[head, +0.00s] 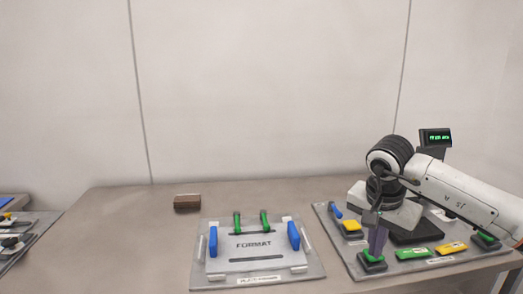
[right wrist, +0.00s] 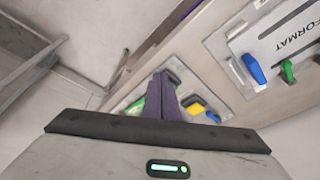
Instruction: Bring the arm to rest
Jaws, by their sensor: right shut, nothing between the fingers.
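My right arm reaches in from the right in the head view. My right gripper (head: 375,255) points down over the grey board on the right, with its purple-grey fingers together and nothing between them. In the head view its tips are in front of a green piece on a dark block (head: 371,264); I cannot tell whether they touch. In the right wrist view the shut fingers (right wrist: 165,80) show at the middle, with green and yellow pieces of the board behind them. My left gripper is not in view.
A grey plate marked FORMAT (head: 253,246) with blue and green clamps lies mid-table. A brown block (head: 187,202) sits behind it. The right board (head: 330,235) carries several coloured pieces, with a small green display (head: 436,138) behind.

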